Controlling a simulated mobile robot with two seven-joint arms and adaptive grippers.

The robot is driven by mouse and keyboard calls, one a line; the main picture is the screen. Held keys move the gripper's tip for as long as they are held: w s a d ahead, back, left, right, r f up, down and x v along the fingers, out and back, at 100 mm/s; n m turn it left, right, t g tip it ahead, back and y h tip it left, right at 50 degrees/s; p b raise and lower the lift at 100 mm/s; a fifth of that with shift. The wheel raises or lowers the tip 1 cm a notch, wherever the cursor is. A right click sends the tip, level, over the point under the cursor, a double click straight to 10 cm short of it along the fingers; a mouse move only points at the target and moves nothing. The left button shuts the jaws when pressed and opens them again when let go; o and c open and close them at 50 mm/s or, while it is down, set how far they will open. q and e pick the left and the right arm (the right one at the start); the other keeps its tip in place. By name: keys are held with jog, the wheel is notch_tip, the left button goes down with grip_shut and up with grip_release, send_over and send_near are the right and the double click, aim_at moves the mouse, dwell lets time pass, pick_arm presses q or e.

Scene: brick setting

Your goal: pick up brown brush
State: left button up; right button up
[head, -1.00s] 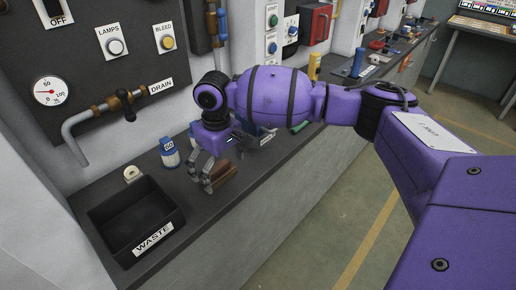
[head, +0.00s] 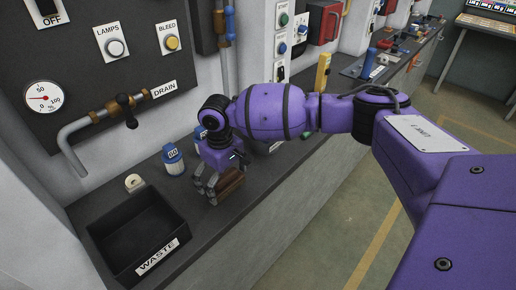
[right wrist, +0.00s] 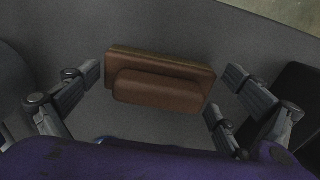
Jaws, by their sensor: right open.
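The brown brush (head: 230,183) lies on the dark counter, partly hidden by my right gripper in the head view. In the right wrist view the brush (right wrist: 160,78) is a brown block with a smaller raised brown part on its near side. My right gripper (head: 210,190) is over the counter at the brush. In the right wrist view its fingers (right wrist: 160,97) are spread wide, on the left and right of the brush, with gaps and no visible contact. My left gripper is in neither view.
A black WASTE bin (head: 135,240) stands on the counter left of the gripper. A blue-and-white container (head: 173,160) and a small pale roll (head: 134,182) are nearby. The wall panel with pipes and a gauge (head: 44,98) rises behind. The counter's front edge is close to the brush.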

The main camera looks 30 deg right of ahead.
aim_at(224, 175)
jog(key=c, duration=0.9)
jog(key=shift+r, duration=0.1)
jog(key=shift+c, duration=0.2)
jog(key=shift+w+r, duration=0.1)
jog(key=shift+r, duration=0.25)
notch_tip(224, 175, up, 2)
jog(key=shift+r, duration=0.1)
jog(key=s+r, duration=0.1)
jog(key=s+a+r, duration=0.1)
jog(key=r, duration=0.1)
jog(key=s+a+r+p, duration=0.1)
jog(key=r, duration=0.1)
jog(key=shift+s+a+r, duration=0.15)
jog(key=shift+a+r, duration=0.05)
jog(key=shift+a, duration=0.05)
jog(key=s+a+r+p, duration=0.1)
jog(key=s+a+r, duration=0.3)
jog(key=s, duration=0.4)
jog(key=shift+a+r, duration=0.3)
jog(key=shift+a, duration=0.55)
